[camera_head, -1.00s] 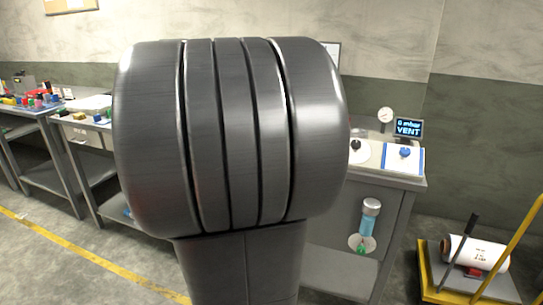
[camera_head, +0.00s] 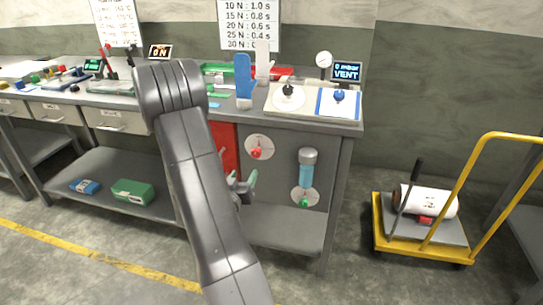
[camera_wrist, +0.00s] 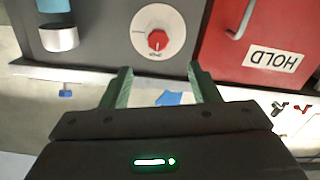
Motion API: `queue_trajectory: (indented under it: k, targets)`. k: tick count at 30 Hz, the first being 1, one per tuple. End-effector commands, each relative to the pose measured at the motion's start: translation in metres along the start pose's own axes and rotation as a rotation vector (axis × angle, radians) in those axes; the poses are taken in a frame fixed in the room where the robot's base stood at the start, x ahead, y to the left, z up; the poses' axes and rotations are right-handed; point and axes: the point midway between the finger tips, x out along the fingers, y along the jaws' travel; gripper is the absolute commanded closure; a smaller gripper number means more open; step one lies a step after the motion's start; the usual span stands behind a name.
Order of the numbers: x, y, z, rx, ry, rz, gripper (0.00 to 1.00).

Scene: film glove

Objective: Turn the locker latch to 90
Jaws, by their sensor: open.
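A red knob (camera_head: 257,153) sits on a round white dial (camera_head: 265,140) on the grey front panel of the bench. I take it as the locker latch; its label is too small to read. The red knob also shows in the wrist view (camera_wrist: 157,40), upside down, beyond my fingertips. A red door (camera_head: 226,150) is left of the dial in the head view, and shows a HOLD label (camera_wrist: 272,56) and a handle in the wrist view. My gripper (camera_head: 241,181), with green fingers, is open and empty below and left of the dial; it also shows in the wrist view (camera_wrist: 159,68).
A blue cylinder (camera_head: 306,174) and a second dial with a green knob (camera_head: 304,202) are right of the red knob. The bench top holds a blue glove (camera_head: 244,80), a white glove and a gauge (camera_head: 323,60). A yellow trolley (camera_head: 385,245) stands on the right.

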Motion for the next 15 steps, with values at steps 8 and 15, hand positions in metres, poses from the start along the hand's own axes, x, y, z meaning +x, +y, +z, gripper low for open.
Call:
queue_trajectory:
  k: [8,15]
  targets:
    - [0.024,0.001,-0.001,-0.003,0.015,0.016,0.45]
    - [0.076,0.002,-0.001,-0.003,0.015,0.017,0.45]
